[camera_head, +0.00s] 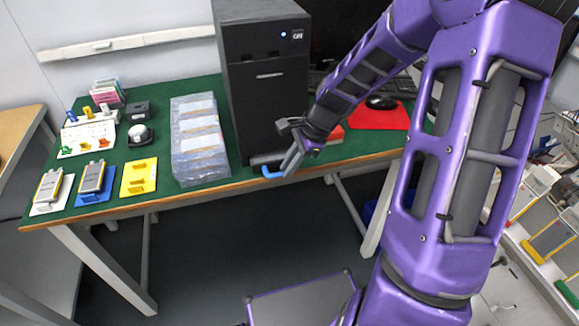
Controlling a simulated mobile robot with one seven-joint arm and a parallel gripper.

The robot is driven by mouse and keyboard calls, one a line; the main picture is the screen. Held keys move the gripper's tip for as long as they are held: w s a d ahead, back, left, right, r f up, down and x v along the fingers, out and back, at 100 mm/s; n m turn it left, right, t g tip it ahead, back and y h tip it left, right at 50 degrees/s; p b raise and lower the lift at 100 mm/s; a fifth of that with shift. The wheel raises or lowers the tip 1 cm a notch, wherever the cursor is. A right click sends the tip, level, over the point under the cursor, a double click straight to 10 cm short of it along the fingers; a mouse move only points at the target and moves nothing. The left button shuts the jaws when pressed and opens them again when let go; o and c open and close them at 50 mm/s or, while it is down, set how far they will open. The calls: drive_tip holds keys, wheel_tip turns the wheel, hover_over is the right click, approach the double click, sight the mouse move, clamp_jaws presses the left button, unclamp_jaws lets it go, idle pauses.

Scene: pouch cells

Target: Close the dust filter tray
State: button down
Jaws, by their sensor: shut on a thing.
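The dust filter tray (268,159) sits at the foot of a black computer tower (262,105) on the green table. Its blue handle (269,173) sticks out at the table's front edge. My gripper (288,171) is at the right end of this handle, its fingers pointing down and to the left. The fingers are shut on the handle, and they hide its right part. How far the tray stands out of the tower is hard to tell from here.
Stacked clear bags (199,142) stand close to the tower's left. A red mat with a mouse (382,102) lies right, behind my arm.

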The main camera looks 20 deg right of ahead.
sight(282, 161)
drive_tip(key=shift+w+r, duration=0.1)
drive_tip(key=shift+w, duration=1.65)
drive_tip(key=c, duration=0.8)
unclamp_jaws()
drive_tip(key=shift+w, duration=0.1)
drive_tip(key=shift+c, duration=0.2)
drive_tip(key=p+v, duration=0.3)
drive_tip(key=v, duration=1.4)
drive_tip(key=shift+r+p, duration=0.2)
drive_tip(key=shift+p, duration=0.15)
drive_tip(key=shift+d, duration=0.1)
